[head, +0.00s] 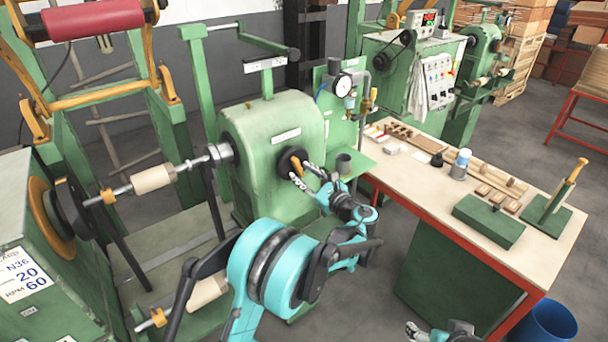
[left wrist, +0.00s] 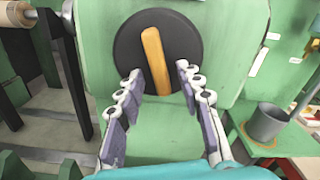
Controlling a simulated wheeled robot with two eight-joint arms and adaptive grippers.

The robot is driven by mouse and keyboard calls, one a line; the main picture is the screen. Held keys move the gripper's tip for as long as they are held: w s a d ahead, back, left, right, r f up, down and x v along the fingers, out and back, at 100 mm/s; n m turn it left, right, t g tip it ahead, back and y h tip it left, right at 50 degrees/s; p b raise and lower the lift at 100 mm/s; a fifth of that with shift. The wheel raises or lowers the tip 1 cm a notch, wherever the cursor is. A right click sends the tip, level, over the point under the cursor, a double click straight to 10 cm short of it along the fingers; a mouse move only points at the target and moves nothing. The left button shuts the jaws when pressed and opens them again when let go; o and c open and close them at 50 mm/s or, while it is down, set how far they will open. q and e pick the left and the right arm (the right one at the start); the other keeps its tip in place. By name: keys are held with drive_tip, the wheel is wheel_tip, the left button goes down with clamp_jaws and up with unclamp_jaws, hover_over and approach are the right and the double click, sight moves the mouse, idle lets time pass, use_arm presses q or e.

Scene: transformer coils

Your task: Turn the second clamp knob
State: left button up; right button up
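A clamp knob, a black disc with an orange bar handle (head: 296,166), sits on the front of the green headstock (head: 262,130). In the left wrist view the orange bar (left wrist: 154,55) stands nearly upright, tilted slightly, across the black disc (left wrist: 130,50). My left gripper (head: 306,177) is at the knob. In the left wrist view its fingertips (left wrist: 160,72) are spread on both sides of the bar, with gaps showing, so it is open. My right gripper (head: 440,333) shows only in part at the bottom edge of the head view; its opening is unclear.
A shaft with a wooden spool (head: 152,179) runs left from the headstock. A grey cup (left wrist: 264,122) stands on a green shelf to the right. The workbench (head: 430,188) beyond carries wooden blocks and a green box (head: 489,221). A blue bin (head: 545,322) stands at lower right.

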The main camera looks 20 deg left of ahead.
use_arm(q)
drive_tip(key=v, duration=1.2)
drive_tip(key=shift+a, duration=0.1)
drive_tip(key=s+a+f+n+g+h, duration=0.1)
drive_tip(key=s+a+n+g+h, duration=0.3)
drive_tip(key=s+a+n+h, duration=0.5)
drive_tip(key=s+f+n+h, duration=0.2)
drive_tip(key=s+n, duration=0.4)
drive_tip(key=s, duration=0.4)
drive_tip(key=s+d+f+n+h, duration=0.1)
drive_tip(key=s+f+n+h, duration=0.2)
drive_tip(key=s+n, duration=0.3)
drive_tip(key=s, duration=0.4)
drive_tip(key=shift+s+d+f+n, duration=0.2)
drive_tip(key=shift+d+f+n, duration=0.05)
drive_tip(key=shift+n, duration=0.15)
